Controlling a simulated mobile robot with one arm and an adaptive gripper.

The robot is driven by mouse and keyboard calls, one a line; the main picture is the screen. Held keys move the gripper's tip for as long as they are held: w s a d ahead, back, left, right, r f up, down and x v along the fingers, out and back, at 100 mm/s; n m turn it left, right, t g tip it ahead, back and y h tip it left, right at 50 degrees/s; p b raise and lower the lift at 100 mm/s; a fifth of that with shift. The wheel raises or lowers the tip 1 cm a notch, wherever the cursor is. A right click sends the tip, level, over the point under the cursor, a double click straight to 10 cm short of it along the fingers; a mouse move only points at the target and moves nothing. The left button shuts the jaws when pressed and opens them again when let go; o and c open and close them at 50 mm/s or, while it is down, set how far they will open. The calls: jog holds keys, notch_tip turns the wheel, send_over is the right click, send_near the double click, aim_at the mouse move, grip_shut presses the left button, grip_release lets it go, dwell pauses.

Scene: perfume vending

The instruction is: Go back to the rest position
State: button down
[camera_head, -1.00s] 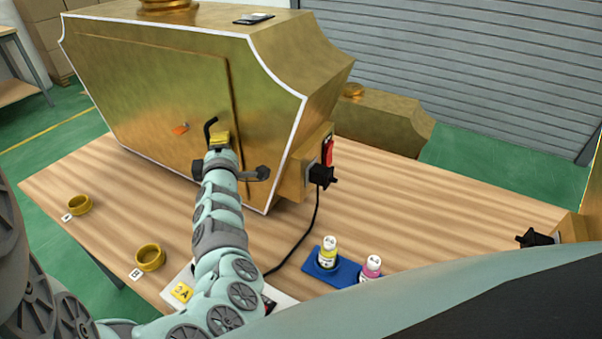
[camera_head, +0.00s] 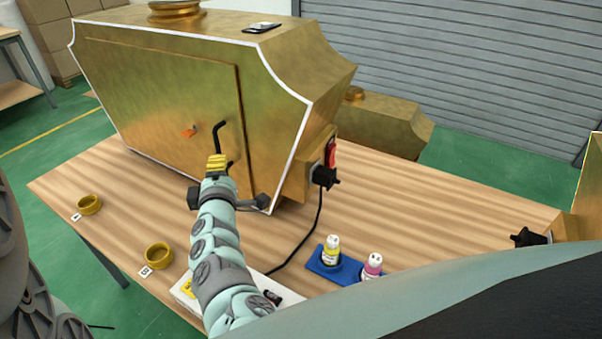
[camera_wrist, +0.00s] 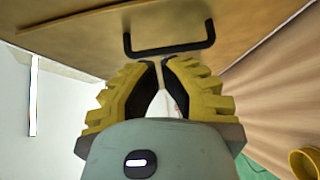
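My gripper (camera_head: 217,165), with yellow ribbed fingers, is in front of the door of the large gold machine (camera_head: 160,95). In the wrist view my gripper (camera_wrist: 160,64) has its fingertips nearly together, with only a thin gap and nothing seen held. The black door handle (camera_head: 216,138) is just beyond the fingertips. In the wrist view the handle (camera_wrist: 170,48) lies across the top, ahead of the fingers and not between them. The door looks closed.
Gold rings (camera_head: 90,205) and (camera_head: 158,255) sit on the wooden table (camera_head: 420,200) at left. A blue tray (camera_head: 325,268) holds a yellow bottle (camera_head: 332,252) and a pink bottle (camera_head: 373,266). A black cable (camera_head: 312,235) runs from the machine's right side plug.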

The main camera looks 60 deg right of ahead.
jog(key=v, duration=0.5)
jog(key=shift+s, duration=0.3)
